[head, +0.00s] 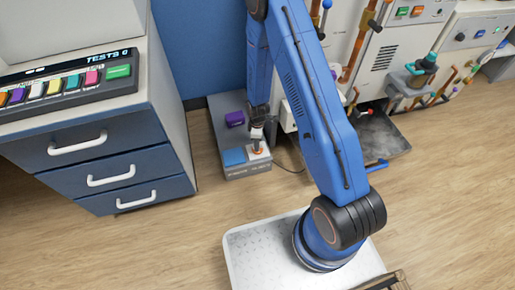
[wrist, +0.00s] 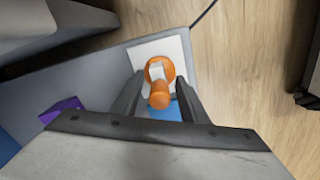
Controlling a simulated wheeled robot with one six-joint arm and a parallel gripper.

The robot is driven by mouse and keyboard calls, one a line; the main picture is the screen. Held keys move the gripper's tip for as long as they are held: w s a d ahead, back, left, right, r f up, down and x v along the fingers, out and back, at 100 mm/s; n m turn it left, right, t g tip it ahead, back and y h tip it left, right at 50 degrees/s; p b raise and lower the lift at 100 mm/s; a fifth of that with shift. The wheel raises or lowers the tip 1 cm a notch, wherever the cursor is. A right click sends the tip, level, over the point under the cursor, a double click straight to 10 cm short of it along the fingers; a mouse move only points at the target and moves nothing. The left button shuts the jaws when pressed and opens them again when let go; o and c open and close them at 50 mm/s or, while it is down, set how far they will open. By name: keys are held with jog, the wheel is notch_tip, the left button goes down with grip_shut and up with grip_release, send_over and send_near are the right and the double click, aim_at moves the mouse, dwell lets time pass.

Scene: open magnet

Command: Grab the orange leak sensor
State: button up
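The orange leak sensor (wrist: 159,94) has a round orange base, a pale middle and an orange knob. It stands on a white square pad (wrist: 147,52) at the end of a low grey platform. In the head view the sensor's orange base (head: 258,151) shows just below my gripper (head: 257,138). In the wrist view my gripper (wrist: 161,82) is open, with one dark finger on each side of the sensor. Gaps show between the fingers and the sensor; I cannot tell the exact height of the fingertips against it.
The grey platform (head: 219,112) also bears a purple block (head: 235,118) and a blue square pad (head: 234,157). A drawer cabinet (head: 110,160) stands to the left. A blue wall panel (head: 195,45) is behind. A dark tray (head: 385,140) with pipework lies right. Open wood floor is in front.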

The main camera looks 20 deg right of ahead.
jog(key=shift+f, duration=0.65)
grip_shut()
jog(key=shift+r, duration=0.1)
